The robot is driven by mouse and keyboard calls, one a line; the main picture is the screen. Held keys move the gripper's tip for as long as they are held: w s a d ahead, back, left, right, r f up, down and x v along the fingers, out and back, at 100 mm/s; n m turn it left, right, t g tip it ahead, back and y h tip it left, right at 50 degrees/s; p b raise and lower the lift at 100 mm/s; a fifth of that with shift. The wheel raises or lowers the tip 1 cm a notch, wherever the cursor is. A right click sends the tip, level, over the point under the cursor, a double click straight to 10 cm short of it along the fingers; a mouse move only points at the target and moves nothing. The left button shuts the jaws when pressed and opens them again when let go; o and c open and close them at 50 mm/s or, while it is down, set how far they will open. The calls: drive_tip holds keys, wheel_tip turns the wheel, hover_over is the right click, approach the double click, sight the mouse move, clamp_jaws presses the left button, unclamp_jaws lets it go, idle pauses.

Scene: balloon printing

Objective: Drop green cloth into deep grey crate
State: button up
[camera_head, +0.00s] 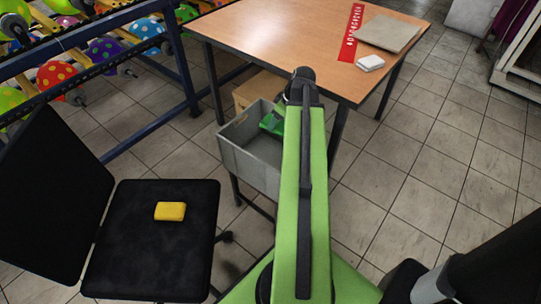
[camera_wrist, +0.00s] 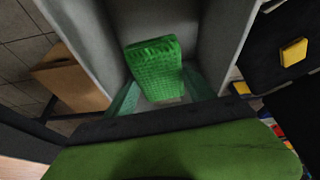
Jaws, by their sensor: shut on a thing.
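The green cloth (camera_head: 272,121) shows in the head view over the deep grey crate (camera_head: 236,163), left of my green arm. In the wrist view the cloth (camera_wrist: 155,68) is a textured, folded green piece between the two teal fingers of my gripper (camera_wrist: 160,88). My gripper is shut on it. The crate's grey walls (camera_wrist: 222,35) rise on both sides of the cloth, which is above or inside the crate's opening. I cannot tell how far it is from the crate floor. My arm hides the crate's right part in the head view.
A wooden table (camera_head: 270,40) stands behind the crate, with a red strip (camera_head: 350,35), a grey-beige sheet (camera_head: 390,33) and a white stack (camera_head: 370,62). A cardboard box (camera_head: 262,88) is behind the crate. A black chair (camera_head: 150,250) holds a yellow sponge-like block (camera_head: 170,211).

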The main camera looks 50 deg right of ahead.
wheel_tip(320, 180, down, 4)
drive_tip(key=shift+w+a+r+b, duration=0.1)
drive_tip(key=shift+r+b, duration=0.15)
drive_tip(key=shift+b, duration=0.9)
drive_tip(key=shift+r, duration=0.1)
drive_tip(key=o, duration=1.4)
drive_tip(key=shift+r, duration=0.15)
drive_tip(key=p+v, duration=1.6)
drive_tip(key=v, duration=0.1)
drive_tip(key=shift+r, duration=0.1)
